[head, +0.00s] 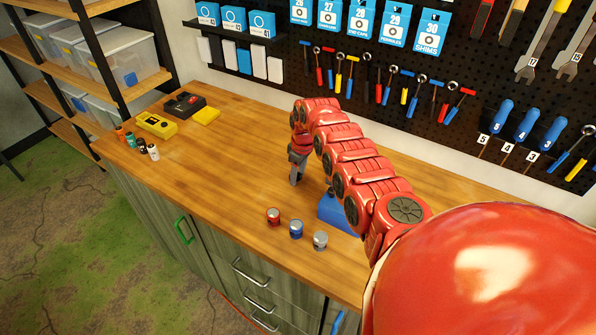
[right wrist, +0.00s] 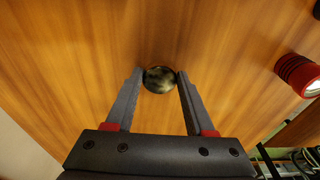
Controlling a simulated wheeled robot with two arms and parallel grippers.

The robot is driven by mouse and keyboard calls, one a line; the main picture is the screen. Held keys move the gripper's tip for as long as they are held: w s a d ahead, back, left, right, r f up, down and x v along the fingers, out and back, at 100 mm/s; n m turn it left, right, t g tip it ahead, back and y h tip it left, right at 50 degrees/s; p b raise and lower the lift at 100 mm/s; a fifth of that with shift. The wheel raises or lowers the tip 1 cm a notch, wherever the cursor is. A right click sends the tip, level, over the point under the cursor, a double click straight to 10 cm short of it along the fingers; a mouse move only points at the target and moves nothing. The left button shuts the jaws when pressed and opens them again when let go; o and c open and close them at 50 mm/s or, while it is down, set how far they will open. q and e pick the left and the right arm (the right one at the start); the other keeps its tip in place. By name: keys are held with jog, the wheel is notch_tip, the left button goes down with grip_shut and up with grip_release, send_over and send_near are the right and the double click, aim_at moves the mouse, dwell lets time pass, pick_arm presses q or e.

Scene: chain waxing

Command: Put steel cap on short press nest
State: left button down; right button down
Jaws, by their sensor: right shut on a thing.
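My right gripper (head: 297,170) is over the middle of the bench, fingers pointing down. In the right wrist view its fingertips (right wrist: 159,80) are closed on the sides of a small round, shiny, dark metallic thing, which looks like the steel cap (right wrist: 159,79). In the head view the held thing is too small to make out. A blue block (head: 338,215), perhaps part of a press, stands right of the gripper, partly hidden by my arm. I cannot make out which part is the short press nest. My left gripper is not in view.
A red can (head: 273,216), a blue can (head: 296,229) and a silver can (head: 320,241) stand in a row near the bench's front edge. Yellow and black boxes (head: 157,126) and several small cylinders (head: 130,139) are at the left end. The bench between (head: 225,155) is clear.

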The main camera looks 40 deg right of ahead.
jog(key=shift+f, duration=0.15)
jog(key=shift+f, duration=0.15)
jog(key=shift+c, duration=1.3)
grip_release()
